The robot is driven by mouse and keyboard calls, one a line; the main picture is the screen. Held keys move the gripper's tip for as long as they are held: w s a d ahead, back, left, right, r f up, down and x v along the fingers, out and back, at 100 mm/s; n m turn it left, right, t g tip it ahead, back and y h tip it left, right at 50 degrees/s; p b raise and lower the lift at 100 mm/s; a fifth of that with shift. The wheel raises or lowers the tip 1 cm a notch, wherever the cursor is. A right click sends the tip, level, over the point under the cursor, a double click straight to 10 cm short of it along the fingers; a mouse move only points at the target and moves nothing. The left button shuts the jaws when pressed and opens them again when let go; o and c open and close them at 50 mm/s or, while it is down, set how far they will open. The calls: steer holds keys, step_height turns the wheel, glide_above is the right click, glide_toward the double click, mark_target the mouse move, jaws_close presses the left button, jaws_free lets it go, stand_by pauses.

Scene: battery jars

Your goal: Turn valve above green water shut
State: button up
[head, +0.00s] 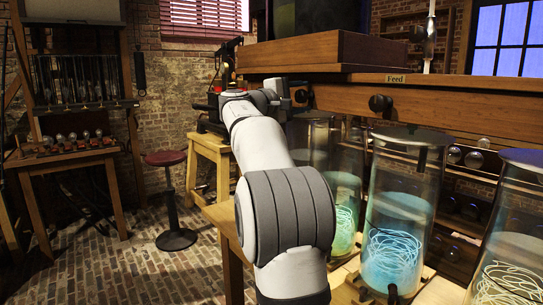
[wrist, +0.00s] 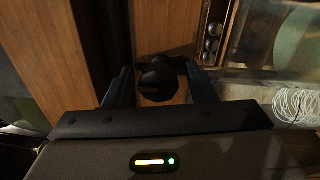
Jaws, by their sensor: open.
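A glass jar (head: 349,165) with green water (head: 343,205) and pale coiled wire stands beyond my arm, partly hidden by it. In the head view my gripper (head: 290,98) is at the wooden beam above this jar, small and partly hidden by my wrist. In the wrist view my gripper (wrist: 160,70) is open, with one finger on either side of a dark round valve knob (wrist: 157,82). I cannot tell whether the fingers touch the knob. The valve's turn position is unclear.
A jar with blue water (head: 398,235) stands to the right, below another dark valve knob (head: 380,103). A third jar (head: 512,220) is at the right edge. The wooden beam (head: 450,95) carries a "Feed" label (head: 396,78). A stool (head: 170,190) stands on the open floor left.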

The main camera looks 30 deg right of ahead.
steer(key=n+p, duration=0.1)
steer(key=r+n+p, duration=0.1)
steer(key=n, duration=0.1)
steer(key=shift+n+t, duration=0.3)
steer(key=n+p, duration=0.4)
steer(key=shift+f, duration=0.1)
steer(key=n+p, duration=0.3)
steer(key=shift+n+y+p, duration=0.3)
steer(key=n+p, duration=0.4)
steer(key=p, duration=0.1)
steer(key=shift+t, duration=0.3)
steer(key=s+a+b, duration=0.1)
steer(key=a+b, duration=0.1)
steer(key=a, duration=0.6)
steer(key=s+a+f+m+y+p, duration=0.3)
steer(key=s+a+f+m+y, duration=0.6)
steer(key=s+a+f, duration=0.4)
step_height(320, 180, down, 2)
steer(key=shift+s+a+y+p, duration=0.2)
steer(key=shift+s+y+p, duration=0.15)
steer(key=shift+s+y, duration=0.7)
steer(key=shift+s, duration=0.1)
